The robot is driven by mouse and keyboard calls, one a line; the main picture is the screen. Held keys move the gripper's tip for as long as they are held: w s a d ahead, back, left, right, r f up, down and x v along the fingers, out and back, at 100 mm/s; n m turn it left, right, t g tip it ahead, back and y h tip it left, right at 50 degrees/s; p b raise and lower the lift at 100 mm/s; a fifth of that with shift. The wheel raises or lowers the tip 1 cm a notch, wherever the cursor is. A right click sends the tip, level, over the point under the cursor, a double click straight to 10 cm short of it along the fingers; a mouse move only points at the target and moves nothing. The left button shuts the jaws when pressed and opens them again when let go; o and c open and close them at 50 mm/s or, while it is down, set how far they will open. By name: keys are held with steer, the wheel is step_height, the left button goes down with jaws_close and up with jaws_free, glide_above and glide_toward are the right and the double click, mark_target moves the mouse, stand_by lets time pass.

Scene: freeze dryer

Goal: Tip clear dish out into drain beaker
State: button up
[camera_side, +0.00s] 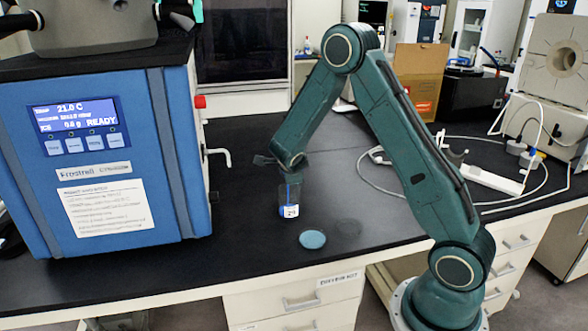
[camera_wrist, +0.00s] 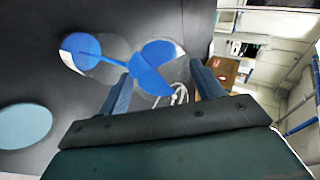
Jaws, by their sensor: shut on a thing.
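The clear dish (camera_wrist: 152,72) is between my gripper's fingers (camera_wrist: 160,72) in the wrist view, with blue liquid in it. My gripper is shut on the dish, which looks tilted. A thin blue stream runs from the dish to the drain beaker (camera_wrist: 68,62), where blue liquid shows. In the side view my gripper (camera_side: 281,163) is just above the drain beaker (camera_side: 289,198), which stands upright on the black bench with a white label and blue inside. The dish is hard to make out in the side view.
A light blue round disc (camera_side: 312,239) lies on the bench in front of the beaker; it also shows in the wrist view (camera_wrist: 24,126). The blue freeze dryer (camera_side: 100,165) stands at the left, its screen reading READY. White cables lie at the right.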

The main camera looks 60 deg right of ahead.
steer(key=shift+a+h+b, duration=0.25)
steer(key=shift+h+b, duration=0.25)
steer(key=shift+b, duration=0.3)
stand_by(0.7)
steer(key=shift+a+n+t+h, duration=0.25)
steer(key=shift+n+t+h, duration=0.05)
steer(key=shift+h, duration=0.45)
steer(key=shift+a+n+t+h, duration=0.25)
steer(key=shift+n+t+h, duration=0.05)
steer(key=shift+h, duration=0.45)
stand_by(3.2)
steer(key=y, duration=0.1)
steer(key=d+g+y, duration=0.1)
steer(key=y, duration=0.1)
steer(key=shift+m, duration=0.4)
steer(key=shift+d+y+p, duration=0.3)
stand_by(0.5)
